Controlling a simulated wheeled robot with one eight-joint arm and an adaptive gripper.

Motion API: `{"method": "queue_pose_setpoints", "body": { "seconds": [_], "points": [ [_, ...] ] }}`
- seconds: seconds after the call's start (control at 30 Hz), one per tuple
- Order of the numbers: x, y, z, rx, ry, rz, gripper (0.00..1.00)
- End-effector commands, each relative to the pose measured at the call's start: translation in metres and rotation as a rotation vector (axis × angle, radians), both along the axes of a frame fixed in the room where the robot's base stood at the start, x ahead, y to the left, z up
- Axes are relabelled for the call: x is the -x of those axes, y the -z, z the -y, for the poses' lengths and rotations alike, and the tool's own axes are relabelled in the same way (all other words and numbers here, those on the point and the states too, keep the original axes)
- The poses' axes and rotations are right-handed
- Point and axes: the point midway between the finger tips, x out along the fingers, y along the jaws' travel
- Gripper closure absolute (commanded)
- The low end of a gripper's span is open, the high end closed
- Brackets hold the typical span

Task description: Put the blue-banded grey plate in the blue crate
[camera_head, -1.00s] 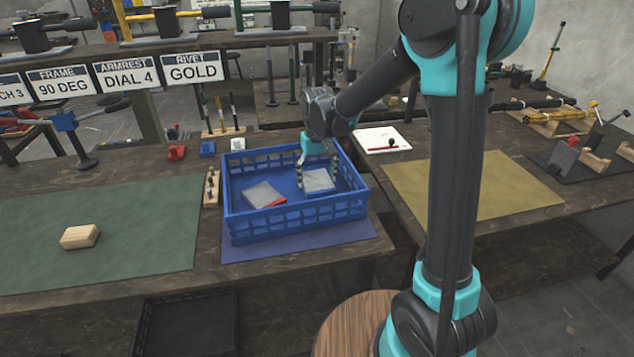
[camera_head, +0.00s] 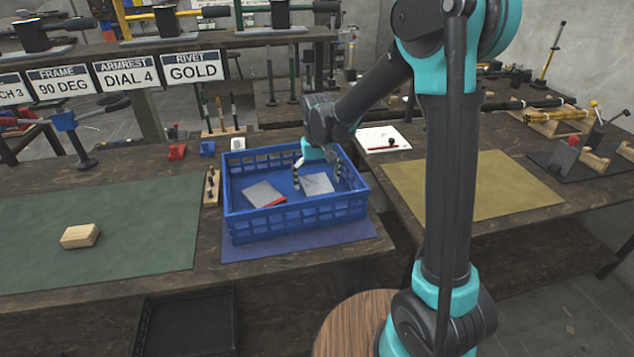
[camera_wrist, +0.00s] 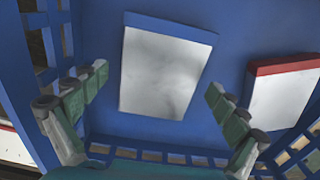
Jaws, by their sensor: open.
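The blue-banded grey plate (camera_head: 318,184) lies in the right part of the blue crate (camera_head: 270,233). In the wrist view the plate (camera_wrist: 162,72) lies flat on the crate floor, with its blue band along one edge. A second grey plate with a red band (camera_head: 264,194) lies to its left in the same crate; in the wrist view it (camera_wrist: 284,95) is at the right. My gripper (camera_head: 318,182) is open over the blue-banded plate. In the wrist view its fingers (camera_wrist: 155,92) are spread wide, apart from the plate, with nothing between them.
The crate stands on a blue mat (camera_head: 300,243). A wooden block (camera_head: 80,236) lies on a green mat (camera_head: 120,262) at the left. A yellow mat (camera_head: 470,190) at the right is clear. Small red and blue blocks stand behind the crate at the left.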

Motion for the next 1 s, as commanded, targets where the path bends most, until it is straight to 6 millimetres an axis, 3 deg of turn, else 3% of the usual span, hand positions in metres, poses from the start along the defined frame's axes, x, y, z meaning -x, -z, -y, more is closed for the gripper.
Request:
{"method": "queue_pose_setpoints", "body": {
  "seconds": [0.27, 0.7, 1.0],
  "points": [
    [0.0, -0.02, 0.0, 0.0, 0.0, 0.0, 0.02],
    [0.0, -0.103, 0.0, 0.0, 0.0, 0.0, 0.02],
    [0.0, -0.122, 0.0, 0.0, 0.0, 0.0, 0.02]
  ]
}}
